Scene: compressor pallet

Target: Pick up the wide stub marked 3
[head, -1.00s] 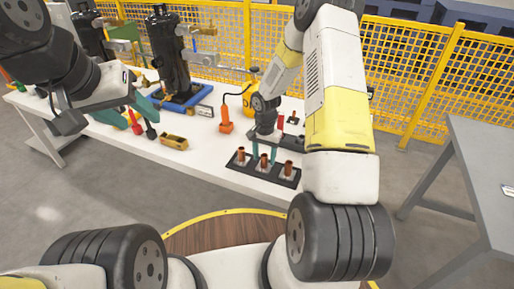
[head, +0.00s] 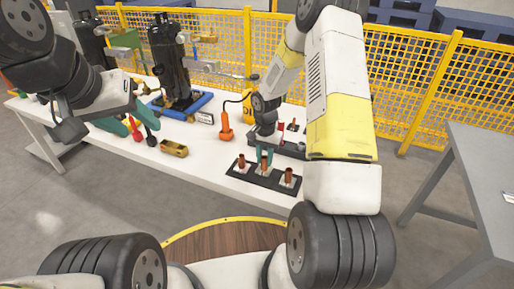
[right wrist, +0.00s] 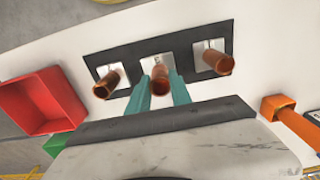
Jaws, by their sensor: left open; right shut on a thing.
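Three copper stubs stand in a row at the black holder (head: 237,174) near the front edge of the white table. My right gripper (head: 264,156) is shut on the middle stub (head: 264,162). In the right wrist view its teal fingers (right wrist: 161,92) sit on both sides of that stub (right wrist: 160,80), which looks upright. I cannot tell whether its base is clear of the holder. The other stubs (right wrist: 108,84) and (right wrist: 217,60) stand on pale labelled plates; no number is readable. My left gripper (head: 128,118) is open, above the table's left part.
A yellow-brown block (head: 174,148) and an orange tool (head: 226,126) lie left of the holder. A red bin (right wrist: 40,100) shows in the right wrist view. Dark compressors (head: 172,60) stand behind, before a yellow fence (head: 420,70). A grey table (head: 480,160) stands right.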

